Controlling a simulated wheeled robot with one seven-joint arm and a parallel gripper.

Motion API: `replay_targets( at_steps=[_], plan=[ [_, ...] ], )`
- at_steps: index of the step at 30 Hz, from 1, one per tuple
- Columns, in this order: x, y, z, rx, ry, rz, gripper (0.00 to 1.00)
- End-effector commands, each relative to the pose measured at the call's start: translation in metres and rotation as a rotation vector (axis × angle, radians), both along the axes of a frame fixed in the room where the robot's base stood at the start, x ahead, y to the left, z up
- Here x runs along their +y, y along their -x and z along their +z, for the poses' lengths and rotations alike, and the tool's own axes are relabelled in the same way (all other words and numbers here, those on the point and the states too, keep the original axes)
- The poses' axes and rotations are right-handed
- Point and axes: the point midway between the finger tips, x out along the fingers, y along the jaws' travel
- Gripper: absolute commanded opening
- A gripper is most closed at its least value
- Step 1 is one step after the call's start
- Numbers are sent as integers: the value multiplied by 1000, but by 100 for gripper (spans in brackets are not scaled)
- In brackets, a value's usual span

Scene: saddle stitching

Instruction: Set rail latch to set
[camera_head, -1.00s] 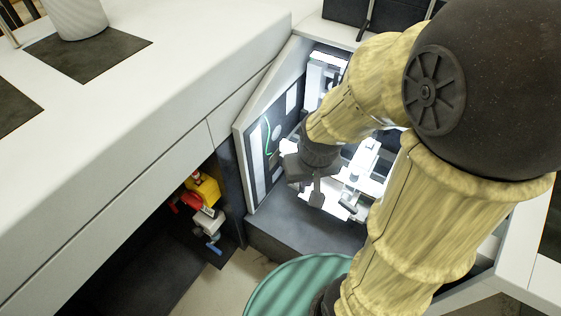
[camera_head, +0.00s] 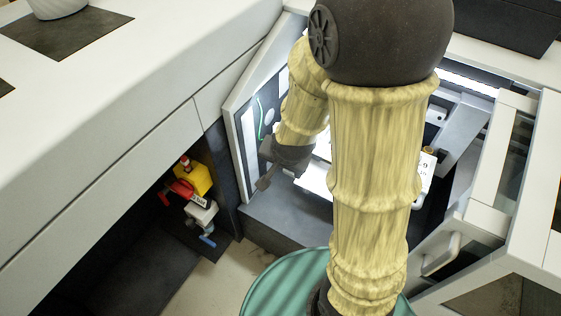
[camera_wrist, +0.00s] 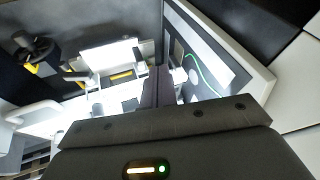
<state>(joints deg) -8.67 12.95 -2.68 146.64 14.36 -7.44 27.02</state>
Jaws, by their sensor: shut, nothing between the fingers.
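My gripper (camera_head: 264,184) is shut and empty, near the left side of the lit machine bay's opening, above its dark front ledge. In the wrist view, its closed fingers (camera_wrist: 156,88) point into the bay. White brackets (camera_wrist: 97,85) and a bright panel (camera_wrist: 108,57) lie beyond and left of the fingers. I cannot tell which part is the rail latch. In the head view, my arm hides much of the bay's middle. A white part (camera_head: 425,172) with a small yellow piece shows right of my arm.
The bay's left wall (camera_head: 240,120) stands close to my gripper. An open white-framed door (camera_head: 500,150) is at right. A yellow-and-red device (camera_head: 194,181) with a blue handle sits in a lower recess at left. A green round top (camera_head: 285,285) is below.

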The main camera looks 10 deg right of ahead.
Motion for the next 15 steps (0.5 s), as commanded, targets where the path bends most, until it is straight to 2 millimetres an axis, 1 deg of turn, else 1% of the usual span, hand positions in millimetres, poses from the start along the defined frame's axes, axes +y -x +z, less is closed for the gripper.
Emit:
replay_targets(
  at_steps=[1, 3, 9, 15],
  plan=[
    [2, -7, -24, -24, -23, -68, 0],
    [3, -17, -41, -70, -55, -170, 0],
    [1, -41, -88, -218, -139, -451, 0],
    [-8, -56, -129, -398, -215, -696, 0]
  ],
)
